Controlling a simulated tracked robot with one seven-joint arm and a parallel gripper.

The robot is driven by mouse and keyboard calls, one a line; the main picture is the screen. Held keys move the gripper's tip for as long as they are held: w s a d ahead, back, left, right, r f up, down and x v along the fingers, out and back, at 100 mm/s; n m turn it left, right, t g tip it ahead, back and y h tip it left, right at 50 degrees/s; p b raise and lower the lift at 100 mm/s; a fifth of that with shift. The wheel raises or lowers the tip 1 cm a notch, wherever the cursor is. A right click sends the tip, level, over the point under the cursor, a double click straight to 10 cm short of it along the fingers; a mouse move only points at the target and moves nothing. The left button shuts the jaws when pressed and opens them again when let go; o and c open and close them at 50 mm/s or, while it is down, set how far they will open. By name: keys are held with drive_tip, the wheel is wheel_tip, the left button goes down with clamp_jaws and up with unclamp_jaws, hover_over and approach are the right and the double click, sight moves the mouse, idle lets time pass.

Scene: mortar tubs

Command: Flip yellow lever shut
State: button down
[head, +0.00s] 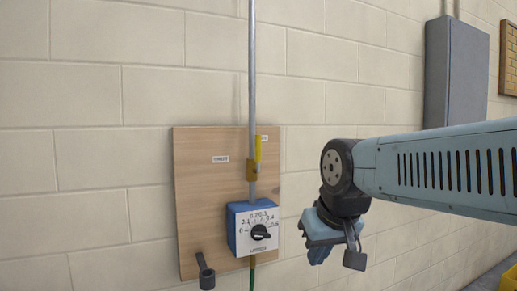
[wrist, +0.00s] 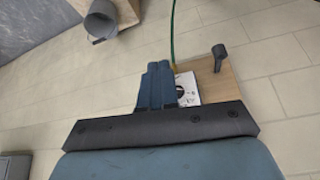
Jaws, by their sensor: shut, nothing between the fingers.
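The yellow lever (head: 258,150) stands upright along the grey vertical pipe, at a brass valve body (head: 252,170) on the wooden board. It lies in line with the pipe, a little to its right. I cannot make out the lever in the wrist view. My gripper (head: 316,254) is to the right of the board and lower than the lever, apart from both. Its blue fingers (wrist: 157,84) are together and empty in the wrist view. They hide part of the board and dial box there.
Below the valve is a blue box with a white dial face (head: 256,230) and black knob; a green hose runs from it. A grey holder (head: 205,272) sticks out at the board's lower left. A grey cabinet (head: 456,75) hangs at right. The wall left of the board is bare.

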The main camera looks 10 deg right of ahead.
sight(257, 152)
drive_tip(key=w+d+r+y, duration=0.1)
drive_tip(key=w+d+r, duration=0.2)
drive_tip(key=w+r, duration=0.5)
drive_tip(key=w+d+r+y, duration=0.2)
drive_tip(key=w+d+r, duration=0.1)
drive_tip(key=w+r, duration=0.6)
drive_tip(key=w+d+r+y, duration=0.2)
drive_tip(key=w+d+r, duration=0.2)
drive_tip(key=w+r, duration=0.5)
drive_tip(key=w, duration=0.6)
drive_tip(key=shift+w+n+g, duration=0.35)
drive_tip(key=shift+n+g, duration=0.05)
drive_tip(key=shift+f, duration=0.1)
drive_tip(key=w+a+f, duration=0.4)
drive_tip(key=a+f, duration=0.4)
drive_tip(key=shift+a, duration=0.2)
drive_tip(key=shift+r, duration=0.1)
